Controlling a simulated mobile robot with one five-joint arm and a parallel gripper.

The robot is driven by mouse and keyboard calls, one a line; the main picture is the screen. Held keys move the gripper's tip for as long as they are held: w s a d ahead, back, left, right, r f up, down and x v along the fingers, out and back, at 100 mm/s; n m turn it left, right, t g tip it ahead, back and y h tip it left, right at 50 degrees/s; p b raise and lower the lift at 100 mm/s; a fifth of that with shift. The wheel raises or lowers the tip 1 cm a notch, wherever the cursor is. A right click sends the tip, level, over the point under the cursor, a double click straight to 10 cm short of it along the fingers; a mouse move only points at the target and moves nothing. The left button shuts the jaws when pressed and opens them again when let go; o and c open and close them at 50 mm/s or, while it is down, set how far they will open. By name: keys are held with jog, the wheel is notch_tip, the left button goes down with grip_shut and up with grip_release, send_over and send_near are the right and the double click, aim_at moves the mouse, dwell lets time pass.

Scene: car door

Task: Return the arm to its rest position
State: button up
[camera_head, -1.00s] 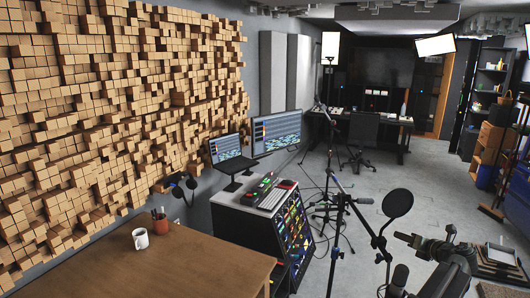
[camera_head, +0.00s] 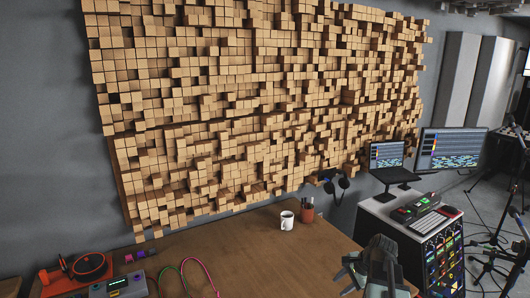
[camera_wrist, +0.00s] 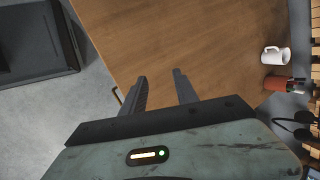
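My gripper (camera_wrist: 161,75) shows in the wrist view with its two dark fingers apart and nothing between them. It points over the bare brown wooden table (camera_wrist: 195,45). In the head view my gripper and forearm (camera_head: 376,268) are at the bottom, right of centre, in front of the table's right end (camera_head: 330,262). The fingertips cannot be made out clearly there. How far the gripper is from the table top is hard to tell.
A white mug (camera_head: 287,220) and a brown pen cup (camera_head: 307,211) stand at the table's back. An orange turntable (camera_head: 88,268), a grey device (camera_head: 118,286) and coloured cables (camera_head: 190,275) lie at the left. An equipment rack (camera_head: 420,225) with laptop (camera_head: 387,158) stands right. Mid-table is clear.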

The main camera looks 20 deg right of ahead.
jog(key=s+a+f+n+g+h, duration=0.1)
jog(key=a+n+g, duration=0.1)
jog(key=a+n, duration=0.6)
jog(key=s+a+f+n+g+h, duration=0.1)
jog(key=a+n, duration=0.8)
jog(key=a, duration=1.2)
jog(key=shift+s+f+g+h, duration=0.15)
jog(key=shift+f+g+h, duration=0.2)
jog(key=shift+g, duration=0.25)
